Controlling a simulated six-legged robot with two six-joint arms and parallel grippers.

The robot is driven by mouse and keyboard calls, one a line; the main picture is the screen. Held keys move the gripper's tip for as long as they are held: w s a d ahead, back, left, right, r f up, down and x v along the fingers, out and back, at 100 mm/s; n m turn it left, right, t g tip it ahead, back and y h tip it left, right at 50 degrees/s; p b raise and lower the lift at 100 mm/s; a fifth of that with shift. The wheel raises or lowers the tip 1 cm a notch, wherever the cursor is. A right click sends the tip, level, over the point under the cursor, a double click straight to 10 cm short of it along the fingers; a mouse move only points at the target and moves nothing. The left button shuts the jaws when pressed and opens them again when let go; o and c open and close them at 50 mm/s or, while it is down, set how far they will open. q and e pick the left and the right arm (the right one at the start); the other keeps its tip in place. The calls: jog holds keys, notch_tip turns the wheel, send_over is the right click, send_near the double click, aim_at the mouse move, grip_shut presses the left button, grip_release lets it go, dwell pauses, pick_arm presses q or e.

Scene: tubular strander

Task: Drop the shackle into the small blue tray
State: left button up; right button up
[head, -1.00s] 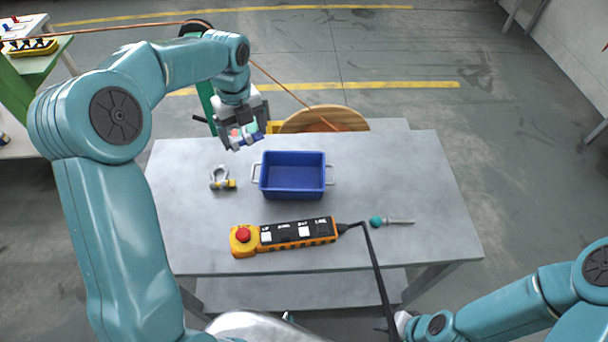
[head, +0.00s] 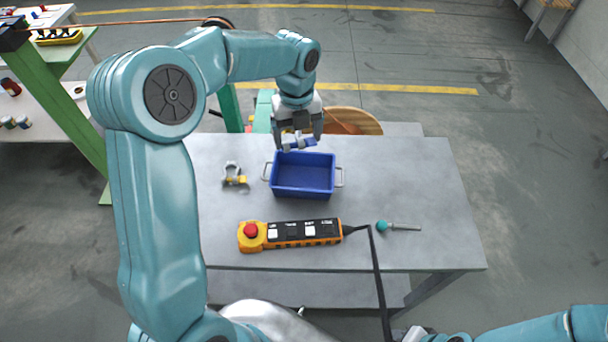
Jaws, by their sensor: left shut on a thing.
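A grey shackle with a yellow pin (head: 235,176) lies on the grey table, left of the small blue tray (head: 304,192). The tray has a wire handle at each end and looks empty inside, though its far rim is partly covered. My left gripper (head: 298,141) is over the tray's far edge, pointing down. It is shut on a small blue-and-grey thing (head: 300,144), mostly hidden by the fingers; I cannot tell its exact shape. My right gripper (head: 416,333) is low at the bottom edge, in front of the table; its jaws are unclear.
A yellow-orange pendant control (head: 290,234) with a red button lies near the table's front, its black cable running down over the edge. A teal-ended rod (head: 400,227) lies right of it. The table's right side (head: 430,180) is clear. A wooden reel (head: 355,121) stands behind.

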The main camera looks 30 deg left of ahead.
pick_arm(q)
notch_tip(320, 180, down, 6)
jog(key=b, duration=0.5)
jog(key=shift+w, duration=0.1)
jog(key=o, duration=1.3)
jog(key=shift+c, duration=0.2)
notch_tip(320, 180, up, 16)
jog(key=shift+r+p, duration=0.25)
jog(key=shift+p, duration=0.15)
